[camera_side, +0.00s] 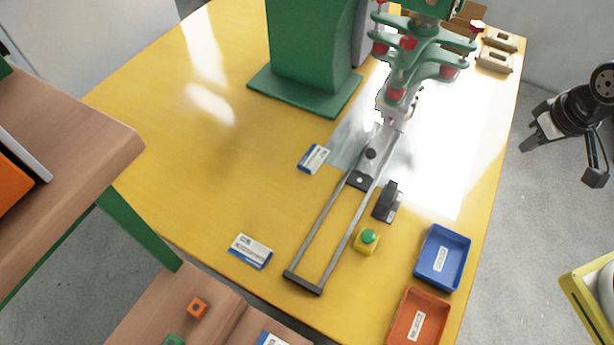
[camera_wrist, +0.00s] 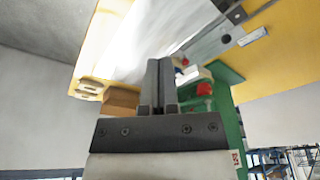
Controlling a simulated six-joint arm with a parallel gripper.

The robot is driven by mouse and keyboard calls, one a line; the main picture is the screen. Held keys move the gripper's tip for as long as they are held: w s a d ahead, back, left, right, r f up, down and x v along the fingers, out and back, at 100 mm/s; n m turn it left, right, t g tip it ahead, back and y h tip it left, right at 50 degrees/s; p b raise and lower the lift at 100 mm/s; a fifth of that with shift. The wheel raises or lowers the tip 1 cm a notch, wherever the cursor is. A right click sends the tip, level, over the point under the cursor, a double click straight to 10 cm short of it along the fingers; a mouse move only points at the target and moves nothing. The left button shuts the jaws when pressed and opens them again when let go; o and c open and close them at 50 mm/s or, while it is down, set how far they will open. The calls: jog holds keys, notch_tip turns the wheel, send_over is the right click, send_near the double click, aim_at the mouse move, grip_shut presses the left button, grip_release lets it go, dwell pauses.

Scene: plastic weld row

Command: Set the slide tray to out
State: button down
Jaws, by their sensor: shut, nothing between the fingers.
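The slide tray (camera_side: 361,180), with a dark front plate and a round knob, sits at the press end of two long metal rails (camera_side: 314,232). Its back part lies under the green press head (camera_side: 425,45), which partly hides it. The rails run bare to a dark end bar (camera_side: 303,283). The tray's dark front piece also shows in the wrist view (camera_wrist: 236,14). My gripper (camera_side: 530,143) is off the table's right edge in the side view, well apart from the tray. In the wrist view its dark fingers (camera_wrist: 161,62) are together and empty.
A dark upright clamp-like part (camera_side: 387,203) and a green button on a yellow box (camera_side: 367,241) stand right of the rails. Blue (camera_side: 461,278) and orange (camera_side: 404,331) bins are farther right. Wooden blocks (camera_side: 494,61) lie at the back right. The table left of the rails is mostly clear.

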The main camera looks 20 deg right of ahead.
dwell(0.3)
jog(key=shift+c, duration=2)
grip_release()
jog(key=shift+w+a, duration=0.1)
jog(key=shift+w, duration=0.15)
jog(key=shift+o, duration=0.6)
jog(key=shift+w+a, duration=0.1)
jog(key=shift+w, duration=0.25)
jog(key=m+g+y, duration=0.2)
send_over(373, 150)
jog(key=d, duration=0.1)
notch_tip(373, 150, down, 14)
jog(key=shift+s+d+f, duration=0.15)
jog(key=shift+d+f, duration=0.05)
jog(key=shift+f, duration=0.2)
jog(key=shift+a+f, duration=0.25)
jog(key=shift+f, duration=0.95)
jog(key=shift+a+f, duration=0.25)
jog(key=shift+f, duration=0.95)
jog(key=shift+a+f, duration=0.25)
jog(key=shift+f, duration=0.95)
